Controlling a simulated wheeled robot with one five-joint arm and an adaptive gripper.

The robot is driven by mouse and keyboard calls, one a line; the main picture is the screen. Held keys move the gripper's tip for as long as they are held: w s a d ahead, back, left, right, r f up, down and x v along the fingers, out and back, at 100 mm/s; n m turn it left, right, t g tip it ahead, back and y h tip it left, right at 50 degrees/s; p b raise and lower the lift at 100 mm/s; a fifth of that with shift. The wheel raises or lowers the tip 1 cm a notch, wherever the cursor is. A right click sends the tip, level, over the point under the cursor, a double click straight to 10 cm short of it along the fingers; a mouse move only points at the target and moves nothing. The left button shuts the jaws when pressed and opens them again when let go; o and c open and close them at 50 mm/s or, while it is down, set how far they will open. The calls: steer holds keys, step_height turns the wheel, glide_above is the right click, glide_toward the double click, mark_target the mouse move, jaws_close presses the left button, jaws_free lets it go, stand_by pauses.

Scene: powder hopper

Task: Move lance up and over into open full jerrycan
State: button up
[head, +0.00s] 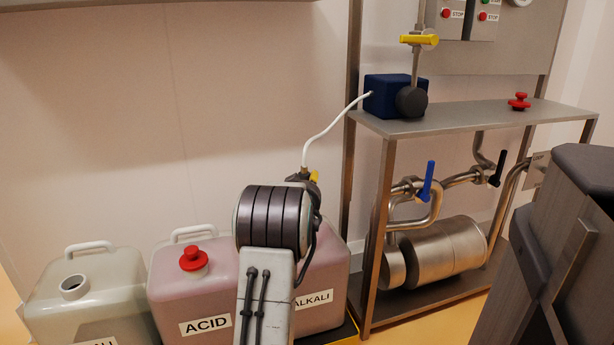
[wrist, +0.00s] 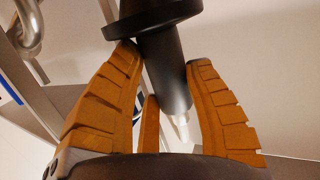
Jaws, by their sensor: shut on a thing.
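The lance (wrist: 163,65) is a black cylinder with a wide dark collar, held between the orange fingers of my gripper (wrist: 165,56) in the wrist view. In the head view a white hose runs down to the lance's top (head: 304,170), and my arm hides most of my gripper and the lance below. The right jerrycan (head: 330,262), labelled ALKALI and pinkish, stands behind my arm; its mouth is hidden, so I cannot tell whether the lance is in it. The left jerrycan (head: 95,290) is pale, with an open neck (head: 74,287) and a partly visible label.
The ACID jerrycan (head: 190,285) with a red cap (head: 193,258) stands between the other two. A steel frame (head: 450,120) with a blue pump (head: 386,96), pipes and valves stands to the right. The wall is close behind the jerrycans.

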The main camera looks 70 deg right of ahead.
step_height(320, 180, down, 13)
steer(key=b, duration=0.3)
steer(key=shift+f+b, duration=0.15)
steer(key=shift+b, duration=0.15)
stand_by(0.4)
steer(key=o, duration=1.2)
steer(key=shift+f, duration=0.15)
